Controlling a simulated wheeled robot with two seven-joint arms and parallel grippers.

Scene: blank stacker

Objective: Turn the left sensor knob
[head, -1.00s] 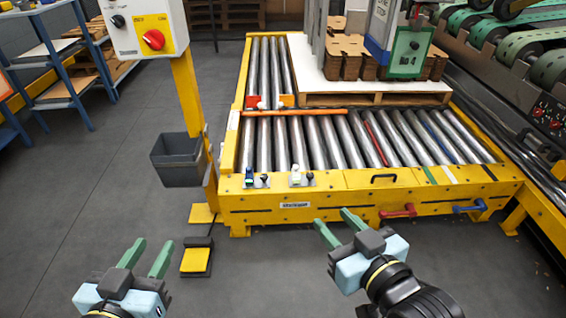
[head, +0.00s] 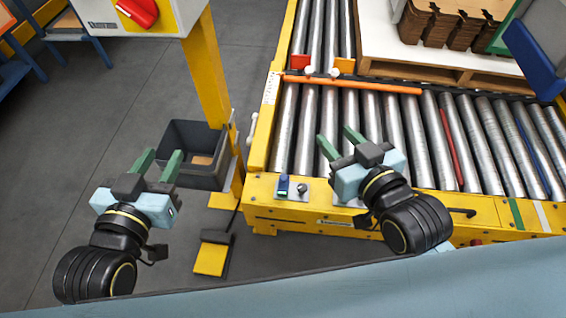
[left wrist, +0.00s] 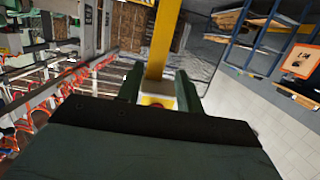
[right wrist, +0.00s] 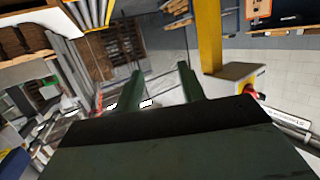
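A small plate with a blue-topped knob (head: 283,186) and a small dark knob (head: 302,189) sits on the front yellow beam of the roller conveyor. Two small white round parts, a left one (head: 308,71) and a right one (head: 334,73), sit by the orange bar. I cannot tell which part is the left sensor knob. My left gripper (head: 163,160) is open and empty, in the air left of the conveyor. My right gripper (head: 335,136) is open and empty above the conveyor's front edge, partly hiding a second plate on the beam.
A control box with a red rotary switch (head: 138,10) hangs on a yellow post (head: 207,75). A grey bin (head: 194,178) is fixed to the post, near my left gripper. A yellow pedal (head: 210,258) lies on the floor. Brown cardboard stacks (head: 440,24) stand on a pallet behind the rollers.

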